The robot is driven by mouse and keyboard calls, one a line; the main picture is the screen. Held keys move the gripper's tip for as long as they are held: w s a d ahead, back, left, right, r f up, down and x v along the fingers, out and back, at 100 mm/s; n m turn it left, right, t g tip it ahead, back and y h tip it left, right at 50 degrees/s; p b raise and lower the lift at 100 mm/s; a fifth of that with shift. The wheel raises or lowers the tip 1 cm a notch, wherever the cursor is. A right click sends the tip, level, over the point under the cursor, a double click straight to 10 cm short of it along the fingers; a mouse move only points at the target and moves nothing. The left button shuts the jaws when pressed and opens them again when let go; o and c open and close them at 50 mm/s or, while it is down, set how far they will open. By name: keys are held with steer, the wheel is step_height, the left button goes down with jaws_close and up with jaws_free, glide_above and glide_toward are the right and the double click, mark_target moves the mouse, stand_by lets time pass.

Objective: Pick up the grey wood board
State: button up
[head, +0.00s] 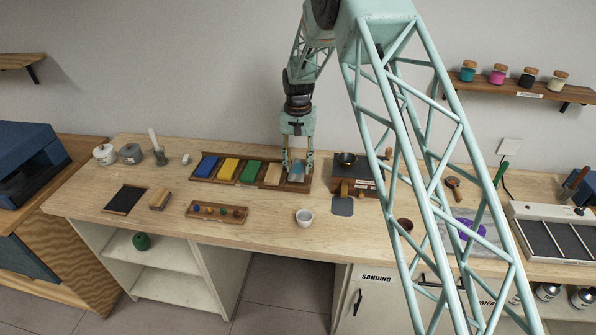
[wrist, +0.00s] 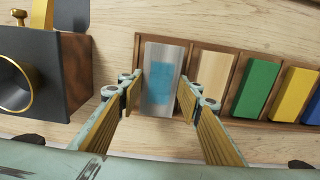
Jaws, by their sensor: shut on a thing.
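The grey wood board (wrist: 160,100) has a blue patch in its middle and lies in the end compartment of a brown wooden tray (wrist: 205,48). My gripper (wrist: 161,88) is shut on it, one finger against each long side. In the head view my gripper (head: 298,168) points down at the right end of the tray (head: 210,180), and the board is partly hidden between the fingers. Whether the board touches the tray floor is not clear.
Beside it in the tray are a tan board (wrist: 213,79), a green board (wrist: 257,88), a yellow board (wrist: 292,94) and a blue board (head: 206,167). A dark-topped apparatus (head: 357,170) stands close to the right. A small white cup (head: 304,218) stands in front.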

mark_target(298, 168)
steer(key=shift+r, duration=3.4)
